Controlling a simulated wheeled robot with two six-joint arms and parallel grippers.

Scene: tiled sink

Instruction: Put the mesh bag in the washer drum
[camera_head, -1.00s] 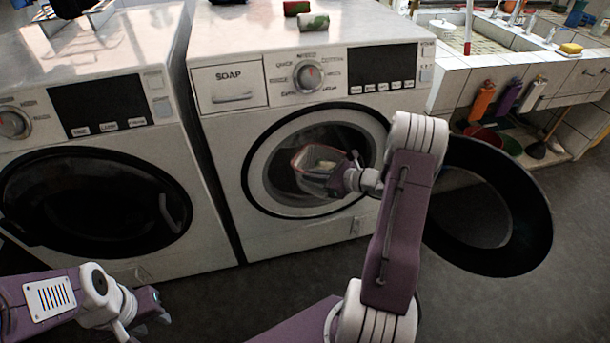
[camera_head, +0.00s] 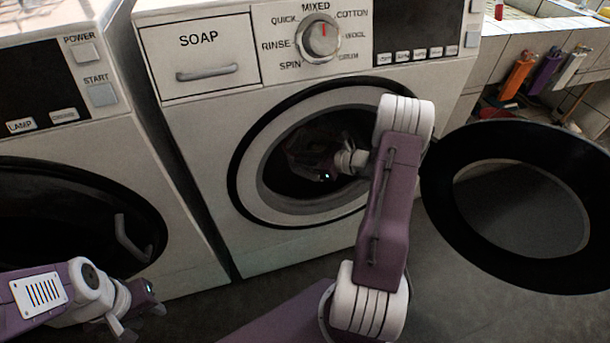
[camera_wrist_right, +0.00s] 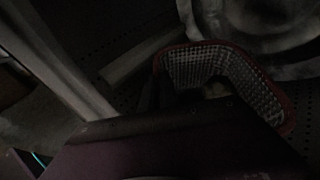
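The mesh bag (camera_wrist_right: 258,95), a pale netted shape with a red rim, shows in the right wrist view just beyond my right gripper (camera_wrist_right: 178,98). In the head view, my right gripper (camera_head: 312,165) is inside the dark drum (camera_head: 275,185) of the right-hand washer, through its round opening. The bag is barely discernible there. Darkness and the gripper body hide the fingertips, so I cannot tell whether they grip the bag. My left gripper (camera_head: 140,318) is low at the left, empty, with its fingers apart.
The washer's round black door (camera_head: 465,235) stands wide open to the right of my right arm. A second washer (camera_head: 70,215) with its door shut is at the left.

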